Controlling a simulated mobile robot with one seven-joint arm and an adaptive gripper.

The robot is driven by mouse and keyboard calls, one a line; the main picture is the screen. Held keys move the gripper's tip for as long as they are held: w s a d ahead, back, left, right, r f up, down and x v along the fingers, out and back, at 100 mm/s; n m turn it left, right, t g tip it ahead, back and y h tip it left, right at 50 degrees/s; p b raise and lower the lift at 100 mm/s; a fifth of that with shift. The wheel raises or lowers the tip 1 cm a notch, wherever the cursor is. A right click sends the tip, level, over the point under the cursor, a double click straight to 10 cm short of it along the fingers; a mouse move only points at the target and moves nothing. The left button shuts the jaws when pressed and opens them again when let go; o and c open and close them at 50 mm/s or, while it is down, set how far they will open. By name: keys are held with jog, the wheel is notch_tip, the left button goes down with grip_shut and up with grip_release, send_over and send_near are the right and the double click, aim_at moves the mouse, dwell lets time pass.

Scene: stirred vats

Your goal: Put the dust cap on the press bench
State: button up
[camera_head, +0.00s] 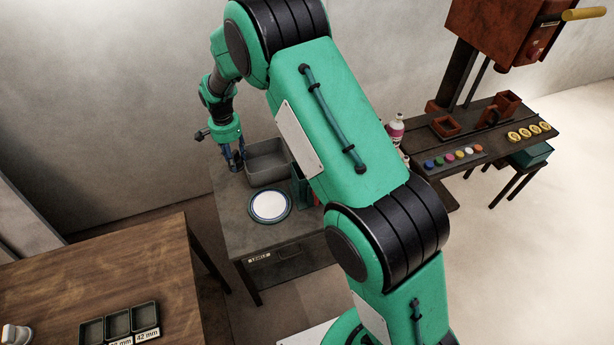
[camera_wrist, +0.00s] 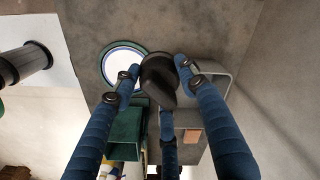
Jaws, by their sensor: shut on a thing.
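My gripper (camera_head: 237,163) is over the small table with a sign, beside the grey bin, in the head view. In the wrist view my gripper (camera_wrist: 157,82) has its blue fingers closed around a dark, rounded thing (camera_wrist: 159,72), which looks like the dust cap. The fingers hide part of it, and it is too small to make out in the head view. The press bench (camera_head: 466,140) stands at the right, well away from my gripper, with a red-brown press (camera_head: 505,28) on it.
The small table (camera_head: 238,215) bears a grey bin (camera_head: 265,165), a white round plate with a dark rim (camera_head: 269,205) and a green container (camera_head: 302,187). Coloured buttons (camera_head: 450,157), yellow discs (camera_head: 530,131) and small red boxes occupy the press bench. A wooden table (camera_head: 130,265) with dark trays is lower left.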

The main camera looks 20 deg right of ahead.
jog(key=w+d+f+m, duration=0.1)
jog(key=w+d+m, duration=0.1)
jog(key=w+d, duration=0.5)
jog(key=w+d+f+m, duration=0.1)
jog(key=w+d, duration=0.1)
jog(key=d, duration=0.9)
jog(key=w+d+f+m, duration=0.1)
jog(key=w+d+m, duration=0.1)
jog(key=w+d, duration=0.45)
jog(key=d+f+m, duration=0.2)
jog(key=d, duration=1.3)
jog(key=s+d+f+m+p, duration=0.1)
jog(key=d+f+m, duration=0.1)
jog(key=d, duration=1.4)
jog(key=shift+d, duration=0.2)
jog(key=shift+f, duration=0.1)
jog(key=shift+f, duration=3.1)
jog(key=shift+f, duration=0.1)
jog(key=shift+f+b, duration=0.4)
jog(key=shift+f, duration=1.35)
jog(key=shift+f, duration=0.15)
